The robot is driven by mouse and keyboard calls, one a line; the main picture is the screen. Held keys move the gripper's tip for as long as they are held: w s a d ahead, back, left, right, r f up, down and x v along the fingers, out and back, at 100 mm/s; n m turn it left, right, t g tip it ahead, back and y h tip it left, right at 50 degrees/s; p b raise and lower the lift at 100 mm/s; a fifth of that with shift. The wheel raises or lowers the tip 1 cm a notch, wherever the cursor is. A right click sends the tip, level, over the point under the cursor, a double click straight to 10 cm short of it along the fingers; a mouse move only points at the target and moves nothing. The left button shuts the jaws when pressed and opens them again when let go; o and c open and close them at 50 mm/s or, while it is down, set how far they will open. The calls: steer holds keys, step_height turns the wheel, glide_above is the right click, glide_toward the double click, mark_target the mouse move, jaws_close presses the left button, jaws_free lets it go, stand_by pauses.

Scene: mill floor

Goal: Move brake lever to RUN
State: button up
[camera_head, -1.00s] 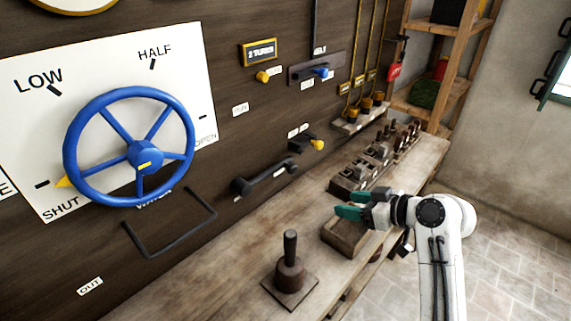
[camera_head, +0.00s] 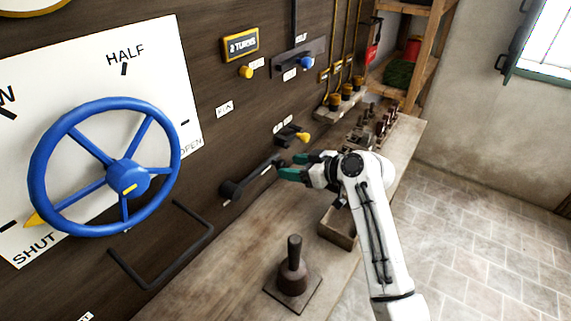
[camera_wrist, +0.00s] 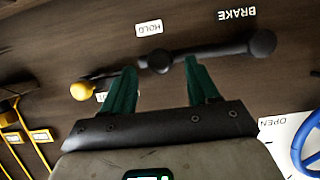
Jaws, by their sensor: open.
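The brake lever (camera_head: 250,179) is a dark bar on the brown wall panel. Its round hub (camera_head: 231,190) is at the left and its end points up and right. In the wrist view, which is upside down, the lever (camera_wrist: 215,52) runs from the hub by the BRAKE label (camera_wrist: 237,14) to a knobbed end near a HOLD label (camera_wrist: 150,30). My gripper (camera_head: 291,166) has green fingers and is open at the lever's end. In the wrist view, the knobbed end shows between the fingertips of my gripper (camera_wrist: 160,68); contact cannot be told. No RUN label is readable.
A yellow-tipped lever (camera_head: 303,138) is close above my fingers. A blue handwheel (camera_head: 127,178) and a bent dark bar (camera_head: 165,260) are at the left. A bench (camera_head: 225,258) below holds an upright dark handle (camera_head: 293,260) and a wooden box (camera_head: 337,232). Open tiled floor (camera_head: 480,210) is at the right.

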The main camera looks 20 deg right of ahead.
mark_target(285, 167)
steer(key=shift+x, duration=1.55)
steer(key=shift+c, duration=0.4)
jaws_close()
